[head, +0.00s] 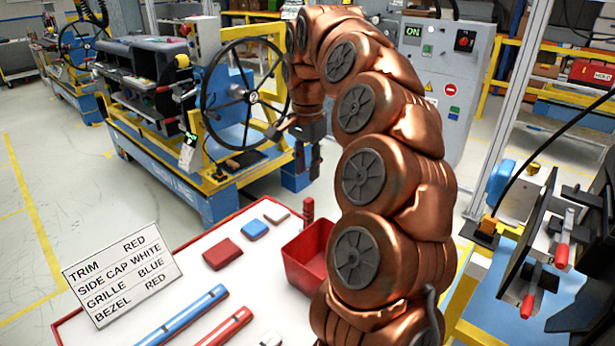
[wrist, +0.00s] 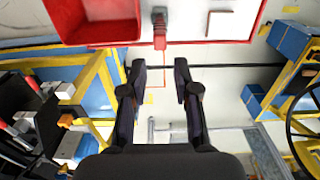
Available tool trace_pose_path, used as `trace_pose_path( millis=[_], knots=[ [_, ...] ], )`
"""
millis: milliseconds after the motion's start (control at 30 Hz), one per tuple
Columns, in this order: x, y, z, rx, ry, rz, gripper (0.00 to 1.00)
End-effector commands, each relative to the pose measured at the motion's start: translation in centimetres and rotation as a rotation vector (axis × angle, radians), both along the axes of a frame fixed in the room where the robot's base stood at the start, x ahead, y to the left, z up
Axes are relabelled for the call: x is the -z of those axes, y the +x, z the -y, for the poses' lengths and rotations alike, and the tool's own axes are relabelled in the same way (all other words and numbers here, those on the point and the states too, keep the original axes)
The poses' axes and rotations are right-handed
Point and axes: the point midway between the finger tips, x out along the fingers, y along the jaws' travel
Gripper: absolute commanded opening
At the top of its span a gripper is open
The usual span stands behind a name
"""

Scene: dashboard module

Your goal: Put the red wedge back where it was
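A red block (head: 222,253) lies on the white red-rimmed table (head: 190,262), left of the red bin (head: 297,262). It is the loose red piece nearest to a wedge, but its exact shape is hard to tell. My gripper (head: 308,160) hangs beyond the table's far edge, apart from the block. In the wrist view my gripper (wrist: 160,73) is open, its two fingers apart with only floor visible between them. The red bin (wrist: 95,12) shows at the top left there; its visible inside looks empty. The red block is not in the wrist view.
A blue block (head: 255,229) and a pale block (head: 276,216) lie near the red one. A red upright piece (head: 308,208) stands at the far edge. Blue (head: 182,315) and red (head: 225,327) bars lie in front. A sign (head: 123,274) stands left; a steering wheel (head: 245,95) is behind.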

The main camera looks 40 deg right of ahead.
Motion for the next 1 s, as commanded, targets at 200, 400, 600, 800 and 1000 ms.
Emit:
trace_pose_path(
  millis=[200, 400, 600, 800, 1000],
  knots=[
    [-0.3, 0.0, -0.1, -0.002, 0.001, 0.0, 0.3],
    [-0.4, -0.3, -1.1, -0.054, 0.002, 0.001, 0.3],
    [-0.5, -2.3, -5.8, -0.293, 0.004, 0.003, 0.3],
    [0.4, -6.3, -11.3, -0.589, 0.006, -0.008, 0.3],
    [2.3, -11.6, -15.7, -0.851, 0.013, -0.032, 0.3]
  ],
)
